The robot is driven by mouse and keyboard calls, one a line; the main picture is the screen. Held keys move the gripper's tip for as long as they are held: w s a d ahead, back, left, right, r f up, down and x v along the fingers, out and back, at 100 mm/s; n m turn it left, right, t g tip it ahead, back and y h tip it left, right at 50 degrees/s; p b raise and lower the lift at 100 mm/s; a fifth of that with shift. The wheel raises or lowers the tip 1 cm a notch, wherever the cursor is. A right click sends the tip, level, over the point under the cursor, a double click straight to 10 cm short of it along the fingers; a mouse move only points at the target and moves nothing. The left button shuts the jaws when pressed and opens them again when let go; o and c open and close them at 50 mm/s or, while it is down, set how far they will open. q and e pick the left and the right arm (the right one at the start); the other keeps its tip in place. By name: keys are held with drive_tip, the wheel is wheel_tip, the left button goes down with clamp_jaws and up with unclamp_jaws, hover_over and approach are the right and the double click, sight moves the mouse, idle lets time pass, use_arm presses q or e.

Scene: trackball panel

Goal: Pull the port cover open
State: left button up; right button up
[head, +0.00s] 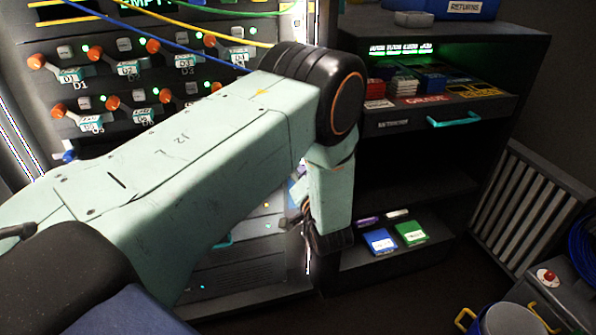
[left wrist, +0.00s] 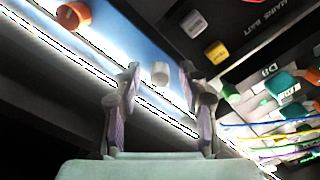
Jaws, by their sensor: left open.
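My left arm crosses the head view from the left and bends down at a black elbow; its gripper cannot be made out there. In the left wrist view my left gripper (left wrist: 158,84) is open, its two purple-padded fingers apart. A small white knob (left wrist: 160,73) on a blue panel (left wrist: 133,45) shows between the fingertips; I cannot tell whether they touch it. I cannot pick out the port cover for certain in either view. In the head view my arm hides much of the lower panel. My right gripper is not in view.
A rack with orange knobs (head: 36,61) stands at the back left, with cables before it. A dark shelf unit with a teal-handled drawer (head: 453,119) stands right; blue (head: 380,241) and green (head: 411,233) items lie on its bottom shelf. A slatted panel (head: 530,200) leans at far right.

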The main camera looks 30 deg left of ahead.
use_arm(q)
clamp_jaws()
idle(0.5)
idle(0.3)
